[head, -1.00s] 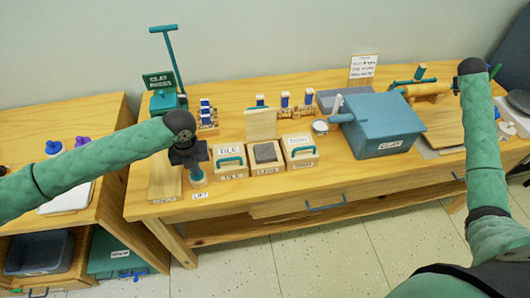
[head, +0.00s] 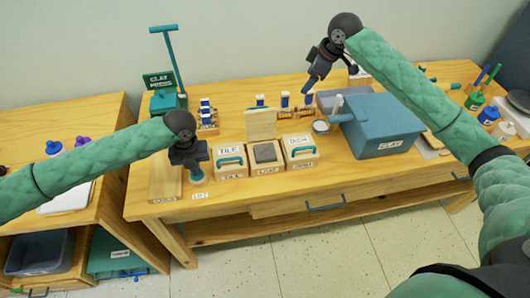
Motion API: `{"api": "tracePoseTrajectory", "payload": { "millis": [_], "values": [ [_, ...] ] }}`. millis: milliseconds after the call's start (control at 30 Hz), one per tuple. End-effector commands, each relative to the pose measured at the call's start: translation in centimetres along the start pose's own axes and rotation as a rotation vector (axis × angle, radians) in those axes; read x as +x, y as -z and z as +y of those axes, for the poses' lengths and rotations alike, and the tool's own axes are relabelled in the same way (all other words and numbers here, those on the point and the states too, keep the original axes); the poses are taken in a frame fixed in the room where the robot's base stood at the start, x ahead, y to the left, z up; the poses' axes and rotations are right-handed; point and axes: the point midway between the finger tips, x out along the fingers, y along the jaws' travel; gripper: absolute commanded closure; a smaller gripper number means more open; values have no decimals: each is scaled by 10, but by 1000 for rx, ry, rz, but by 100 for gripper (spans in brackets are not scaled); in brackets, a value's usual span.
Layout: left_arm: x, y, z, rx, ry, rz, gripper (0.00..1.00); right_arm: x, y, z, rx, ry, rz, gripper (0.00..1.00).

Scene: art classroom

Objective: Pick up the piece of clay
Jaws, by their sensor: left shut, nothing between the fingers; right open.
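No loose piece of clay can be made out for certain. A blue box labelled CLAY (head: 385,127) stands right of the table's middle, and its inside is hidden. My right gripper (head: 308,90) is open and empty, pointing down above the back of the table, left of the blue box and near a grey tray (head: 328,99). My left gripper (head: 197,177) is shut and empty, pointing down at the table's left front, left of the box labelled TILE.
Wooden boxes labelled TILE (head: 230,160) and DISH (head: 300,151) flank a middle box with a dark grey square (head: 265,153) on top. A green clay press (head: 165,98) stands at the back left. Bottles (head: 489,115) stand at the right. The front edge strip is mostly clear.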

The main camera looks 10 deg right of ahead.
Motion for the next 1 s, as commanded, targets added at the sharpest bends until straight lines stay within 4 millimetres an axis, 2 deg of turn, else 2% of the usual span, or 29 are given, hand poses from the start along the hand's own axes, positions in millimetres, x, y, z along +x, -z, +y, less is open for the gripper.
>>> {"api": "tracePoseTrajectory", "payload": {
  "millis": [33, 100, 200, 300, 400, 500, 667, 900, 1000],
  "values": [
    [2, 1, 0, 0, -1, 2, 100, 13, 10, -29, -74, 55, -14, 25],
    [2, 1, 0, 0, -1, 2, 100, 30, 19, -66, -174, 124, -33, 25],
    [2, 1, 0, 0, -1, 2, 100, 48, 26, -108, -293, 201, -56, 25],
    [1, 1, 0, 0, -1, 2, 100, 61, 30, -136, -375, 252, -71, 25],
    [1, 1, 0, 0, -1, 2, 100, 68, 31, -151, -421, 280, -79, 25],
    [1, 1, 0, 0, -1, 2, 100, 74, 31, -158, -438, 290, -81, 25],
    [1, 1, 0, 0, -1, 2, 100, 91, 29, -162, -437, 291, -81, 25],
    [1, 1, 0, 0, -1, 2, 100, 126, 24, -171, -435, 289, -81, 25],
    [1, 1, 0, 0, -1, 2, 100, 134, 23, -173, -436, 288, -81, 25]
  ]
}}
